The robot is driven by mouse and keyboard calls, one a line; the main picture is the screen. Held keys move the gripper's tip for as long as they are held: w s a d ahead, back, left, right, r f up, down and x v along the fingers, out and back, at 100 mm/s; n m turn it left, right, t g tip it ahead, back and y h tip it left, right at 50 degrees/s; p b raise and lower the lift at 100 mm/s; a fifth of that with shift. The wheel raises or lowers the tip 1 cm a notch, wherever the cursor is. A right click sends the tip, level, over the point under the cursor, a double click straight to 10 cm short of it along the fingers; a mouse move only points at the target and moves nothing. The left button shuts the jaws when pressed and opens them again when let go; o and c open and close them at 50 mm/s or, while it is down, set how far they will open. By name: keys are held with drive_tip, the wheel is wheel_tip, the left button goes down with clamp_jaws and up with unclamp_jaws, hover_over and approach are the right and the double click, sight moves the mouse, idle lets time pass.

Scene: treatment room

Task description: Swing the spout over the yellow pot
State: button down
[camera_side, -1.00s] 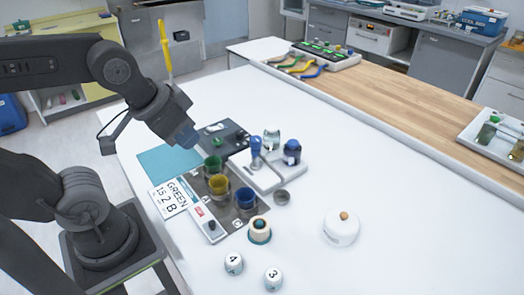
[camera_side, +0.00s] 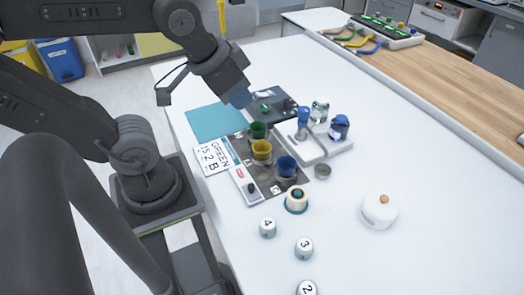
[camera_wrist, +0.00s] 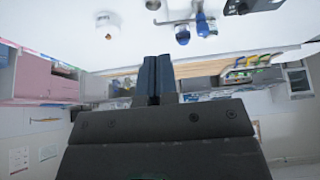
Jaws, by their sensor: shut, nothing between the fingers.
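The yellow pot (camera_side: 262,150) stands in the side view between a green pot (camera_side: 258,130) and a blue pot (camera_side: 287,167) on a dark panel. Behind and right of the pots is a pale-based unit with an upright blue-topped part (camera_side: 303,122); I cannot tell clearly which part is the spout. A second blue-topped part (camera_side: 340,127) is beside it. My gripper (camera_side: 238,97) is shut and empty, above and left of the green pot in the picture, apart from everything. Its blue fingers (camera_wrist: 157,75) are together in the wrist view.
A teal mat (camera_side: 213,122) and a card reading "GREEN 1S 2 B" (camera_side: 212,158) lie left of the pots. A white lidded pot (camera_side: 379,211), a cream-and-teal round piece (camera_side: 296,201) and numbered pieces (camera_side: 267,227) stand in front. The white table is clear at the right.

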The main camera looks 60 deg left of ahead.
drive_tip(key=c, duration=1.8)
unclamp_jaws()
drive_tip(key=shift+c, duration=0.2)
drive_tip(key=shift+o, duration=0.7)
drive_tip(key=shift+r, duration=0.1)
drive_tip(key=o, duration=0.8)
drive_tip(key=w+a+n+g, duration=0.1)
drive_tip(key=w, duration=0.2)
drive_tip(key=w+a+r+n, duration=0.1)
drive_tip(key=w, duration=0.3)
drive_tip(key=w+a+r+n+g, duration=0.1)
drive_tip(key=w, duration=0.2)
drive_tip(key=shift+w+a+n+g, duration=0.2)
drive_tip(key=shift+w+n+g, duration=0.1)
drive_tip(key=shift+w+n, duration=0.1)
drive_tip(key=shift+c, duration=0.2)
drive_tip(key=shift+o, duration=1.1)
drive_tip(key=w+a+f+n+g, duration=0.1)
drive_tip(key=w+a, duration=0.1)
drive_tip(key=w, duration=0.3)
drive_tip(key=shift+w+a+f+n, duration=0.2)
drive_tip(key=shift+w+a+n, duration=0.1)
drive_tip(key=shift+n, duration=0.1)
drive_tip(key=n+g, duration=0.2)
hover_over(304, 109)
wheel_tip(304, 109, down, 4)
wheel_tip(304, 109, down, 14)
drive_tip(key=shift+w+r, duration=0.1)
drive_tip(key=shift+r, duration=0.05)
clamp_jaws()
